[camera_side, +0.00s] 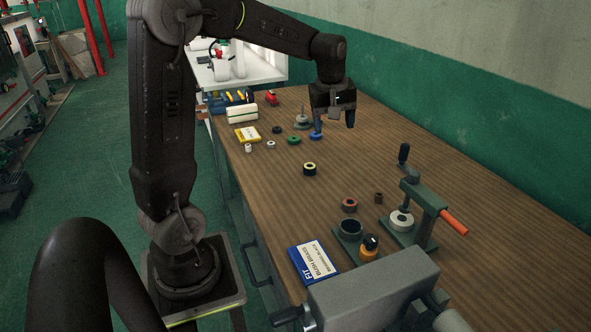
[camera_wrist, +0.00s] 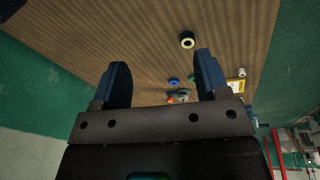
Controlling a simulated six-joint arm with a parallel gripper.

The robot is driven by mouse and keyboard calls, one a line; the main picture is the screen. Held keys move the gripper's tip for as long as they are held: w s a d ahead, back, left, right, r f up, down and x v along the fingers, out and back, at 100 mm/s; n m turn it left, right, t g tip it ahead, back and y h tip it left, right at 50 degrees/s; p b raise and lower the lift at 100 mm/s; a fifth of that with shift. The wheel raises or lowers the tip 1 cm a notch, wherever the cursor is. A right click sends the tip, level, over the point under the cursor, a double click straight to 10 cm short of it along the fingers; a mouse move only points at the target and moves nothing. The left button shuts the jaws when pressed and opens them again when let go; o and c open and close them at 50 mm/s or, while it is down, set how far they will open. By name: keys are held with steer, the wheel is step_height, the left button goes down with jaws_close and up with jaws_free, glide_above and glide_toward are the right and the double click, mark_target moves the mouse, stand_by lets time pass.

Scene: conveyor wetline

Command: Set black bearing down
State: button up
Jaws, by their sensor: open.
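My gripper (camera_side: 334,124) is open and empty above the far part of the wooden bench, its blue fingers spread. In the wrist view the fingers (camera_wrist: 163,60) stand apart with only bench top between their tips. A black ring with a pale yellow inner face (camera_side: 310,169) lies flat on the bench, nearer the side camera than my gripper. It also shows in the wrist view (camera_wrist: 187,40), ahead of the fingertips and apart from them. A smaller plain black ring (camera_side: 277,129) lies farther left. I cannot tell which of the two is the black bearing.
A green ring (camera_side: 293,140) and a blue ring (camera_side: 315,136) lie near my gripper. A spindle stand (camera_side: 302,122) is behind them. A lever press (camera_side: 425,205), a dark cup fixture (camera_side: 349,229) and a blue-white box (camera_side: 313,262) occupy the near end. Mid-bench is mostly clear.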

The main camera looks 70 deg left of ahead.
steer(key=s+d+r+m+t+h, duration=0.1)
steer(key=s+d+m+t, duration=0.2)
steer(key=s+d+m, duration=1.2)
steer(key=s+d, duration=0.2)
steer(key=d, duration=0.1)
steer(key=shift+s+d+r+t, duration=0.35)
steer(key=shift+d+r+t, duration=0.05)
